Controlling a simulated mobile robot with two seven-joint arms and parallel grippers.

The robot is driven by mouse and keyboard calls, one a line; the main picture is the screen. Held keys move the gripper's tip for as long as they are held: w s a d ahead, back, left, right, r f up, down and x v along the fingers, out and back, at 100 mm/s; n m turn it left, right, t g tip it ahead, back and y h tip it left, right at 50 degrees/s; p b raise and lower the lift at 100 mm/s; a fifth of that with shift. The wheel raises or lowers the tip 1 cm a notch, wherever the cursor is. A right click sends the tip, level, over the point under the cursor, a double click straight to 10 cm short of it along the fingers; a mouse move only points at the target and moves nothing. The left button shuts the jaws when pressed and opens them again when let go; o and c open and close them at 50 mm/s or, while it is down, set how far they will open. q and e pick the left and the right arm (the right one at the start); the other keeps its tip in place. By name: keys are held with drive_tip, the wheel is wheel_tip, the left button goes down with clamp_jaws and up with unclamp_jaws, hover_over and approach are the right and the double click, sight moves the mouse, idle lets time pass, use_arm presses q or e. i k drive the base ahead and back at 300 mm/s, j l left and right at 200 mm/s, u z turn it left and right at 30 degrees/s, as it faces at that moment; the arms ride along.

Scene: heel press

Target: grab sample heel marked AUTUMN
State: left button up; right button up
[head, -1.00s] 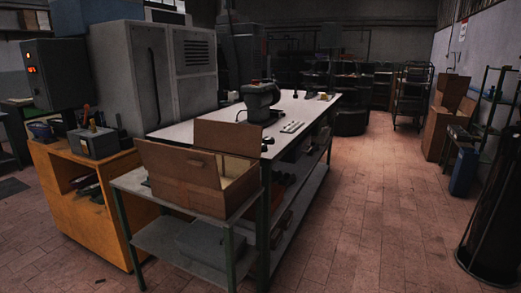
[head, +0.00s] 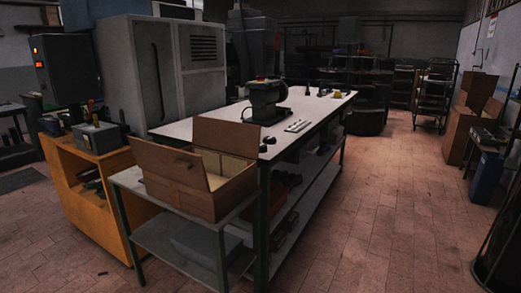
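No heel marked AUTUMN can be made out in the head view. A row of small pale pieces (head: 298,125) lies on the white-topped workbench (head: 205,129), too small to read any marking. A dark bench machine (head: 266,101) stands just behind them. Several small items (head: 322,92) sit toward the bench's far end, too small to identify. An open cardboard box (head: 180,188) stands on the lower table in front of the bench; its floor is partly hidden. Neither of my grippers is in view.
An orange cabinet (head: 100,225) with a grey toolbox (head: 97,138) stands at left. A large grey machine cabinet (head: 158,75) is behind the bench. Cardboard boxes (head: 463,135) and a dark cylinder (head: 500,245) stand at right. The tiled floor (head: 375,215) right of the bench is clear.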

sight(263, 148)
drive_tip(key=i+l+u, duration=0.3)
drive_tip(key=i+l, duration=0.15)
drive_tip(key=i, duration=0.25)
drive_tip(key=i+l+u, duration=0.3)
drive_tip(key=i+l, duration=0.25)
drive_tip(key=i, duration=0.15)
